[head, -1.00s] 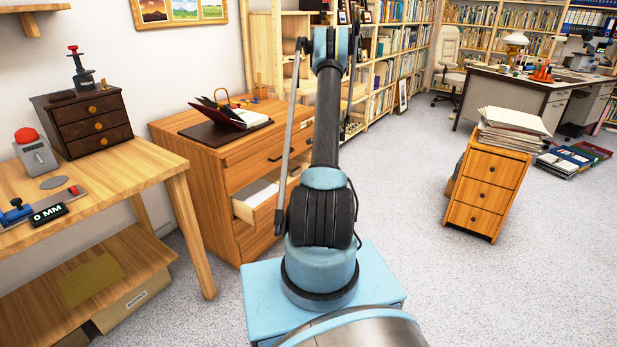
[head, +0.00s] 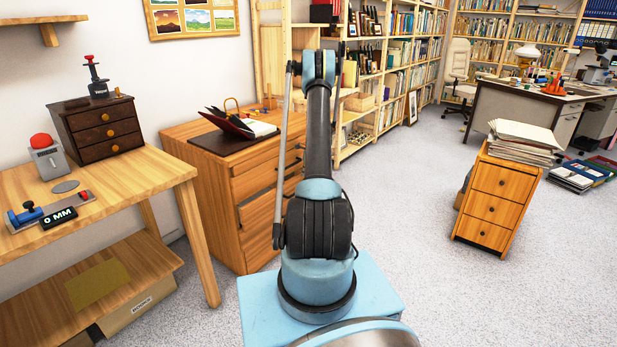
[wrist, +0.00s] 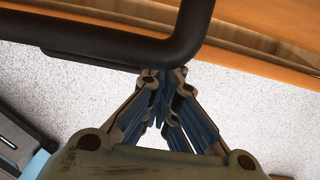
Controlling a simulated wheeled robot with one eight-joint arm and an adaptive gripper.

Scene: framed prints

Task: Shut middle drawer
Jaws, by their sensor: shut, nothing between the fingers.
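The wooden drawer cabinet (head: 212,205) stands left of my arm in the head view. Its middle drawer (head: 258,218) shows as a front panel at or close to the cabinet face, with no inside visible; my arm covers its right part, so I cannot tell if it is fully flush. In the wrist view, a dark bar handle (wrist: 120,38) crosses close to the camera, with orange wood (wrist: 260,65) behind it. My gripper (wrist: 163,78) is shut and empty, its tips at the handle's lower edge; contact is unclear. The head view hides the gripper behind my arm.
A workbench (head: 150,175) with a small dark drawer box (head: 100,128) stands at left. An open book (head: 240,130) lies on the cabinet. A small wooden drawer unit (head: 490,205) with stacked papers stands at right. The floor between is clear.

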